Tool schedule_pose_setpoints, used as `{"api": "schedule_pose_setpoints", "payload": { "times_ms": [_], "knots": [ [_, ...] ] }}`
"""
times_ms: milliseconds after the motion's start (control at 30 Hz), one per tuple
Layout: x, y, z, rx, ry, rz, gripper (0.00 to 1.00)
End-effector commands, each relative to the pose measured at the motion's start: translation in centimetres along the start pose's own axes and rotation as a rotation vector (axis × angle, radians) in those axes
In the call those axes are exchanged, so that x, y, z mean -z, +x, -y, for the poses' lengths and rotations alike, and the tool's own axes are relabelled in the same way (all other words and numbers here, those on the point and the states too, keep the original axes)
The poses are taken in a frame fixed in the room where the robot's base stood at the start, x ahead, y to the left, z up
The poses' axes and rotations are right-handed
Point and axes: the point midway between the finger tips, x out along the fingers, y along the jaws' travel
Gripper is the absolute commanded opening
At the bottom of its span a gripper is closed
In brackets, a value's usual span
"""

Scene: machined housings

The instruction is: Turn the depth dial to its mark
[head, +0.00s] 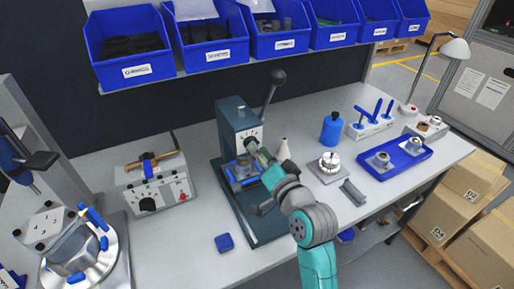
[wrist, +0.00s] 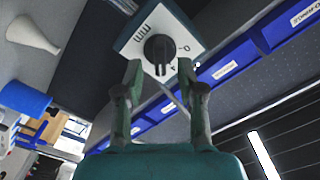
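The depth dial (wrist: 159,47) is a round black knob on a white face plate (wrist: 133,43) in the wrist view. The plate carries "mm", a "0" and another small mark near the knob's edge. The knob's raised grip points down in the picture.
The press lever (head: 272,90) rises beside the press. A white cone-shaped bottle (head: 284,148) stands to its right, near my wrist. Blue bins (head: 210,52) line the shelf above. A grey control box (head: 155,185) stands left, a blue block (head: 224,242) in front.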

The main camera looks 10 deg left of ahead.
Motion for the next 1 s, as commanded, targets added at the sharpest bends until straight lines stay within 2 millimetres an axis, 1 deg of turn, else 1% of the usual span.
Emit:
{"api": "schedule_pose_setpoints", "payload": {
  "times_ms": [33,100,200,533,567,600,700,1000],
  "knots": [
    [0.0,0.7,0.1,0.001,0.0,0.0,0.39],
    [0.0,1.3,0.1,0.001,0.0,0.0,0.39],
    [0.0,1.9,0.1,0.001,0.001,0.0,0.39],
    [0.0,2.1,0.0,0.001,0.001,-0.001,0.39],
    [0.0,2.1,0.0,0.001,0.001,0.0,0.31],
    [0.0,2.1,0.0,0.0,0.0,-0.001,0.21],
    [0.0,2.1,0.0,0.0,0.0,-0.001,0.0],
    [0.0,2.1,0.0,0.0,-0.01,0.0,0.0]
  ]
}}
